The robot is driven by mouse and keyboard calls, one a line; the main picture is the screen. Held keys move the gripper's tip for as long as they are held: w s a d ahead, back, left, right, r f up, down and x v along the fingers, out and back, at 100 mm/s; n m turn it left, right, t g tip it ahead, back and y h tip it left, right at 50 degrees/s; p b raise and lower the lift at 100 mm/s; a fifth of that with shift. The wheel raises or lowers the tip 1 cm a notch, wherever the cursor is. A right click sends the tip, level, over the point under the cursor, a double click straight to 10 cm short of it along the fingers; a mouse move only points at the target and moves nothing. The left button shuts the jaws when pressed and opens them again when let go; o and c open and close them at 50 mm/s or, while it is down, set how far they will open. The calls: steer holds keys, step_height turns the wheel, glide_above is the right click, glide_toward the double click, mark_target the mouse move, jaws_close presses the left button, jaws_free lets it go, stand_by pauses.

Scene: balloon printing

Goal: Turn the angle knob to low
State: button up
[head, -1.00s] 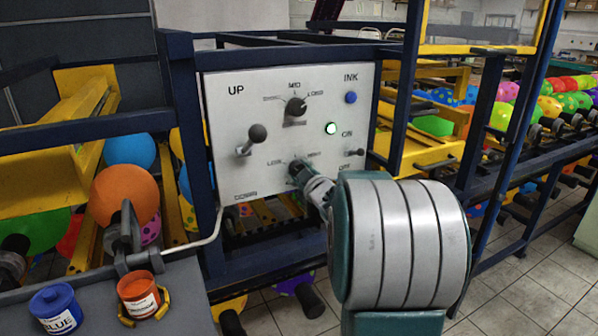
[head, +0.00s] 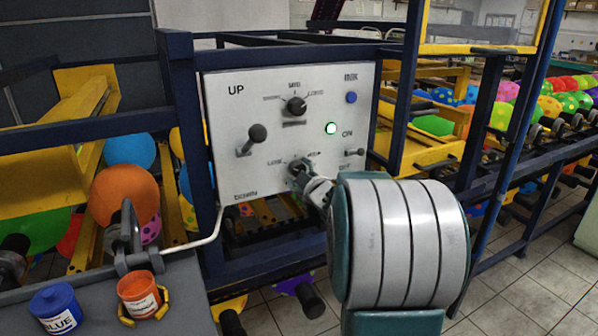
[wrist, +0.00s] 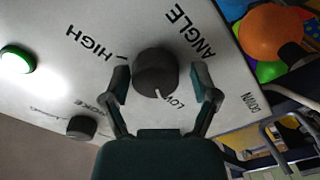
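The angle knob (wrist: 155,72) is round and dark, with a white pointer mark, on the pale control panel (head: 225,105). In the wrist view its mark points near the word LOW, with HIGH on the other side. My gripper (wrist: 162,72) has one finger on each side of the knob, with gaps between the fingers and the knob. It is open around the knob, not clamped. In the head view my gripper (head: 301,173) is at the lower middle of the panel and largely hides the knob.
A second dark knob (head: 296,106), a lever (head: 251,140), a lit green button (head: 331,129), a blue button (head: 351,98) and a small ON switch (head: 355,152) share the panel. Blue frame posts (head: 186,150) flank it. Blue (head: 56,310) and orange (head: 140,295) ink cups stand at lower left.

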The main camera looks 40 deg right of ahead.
steer(key=shift+r, duration=0.15)
steer(key=shift+s, duration=0.45)
steer(key=v, duration=1.1)
steer(key=shift+a, duration=0.2)
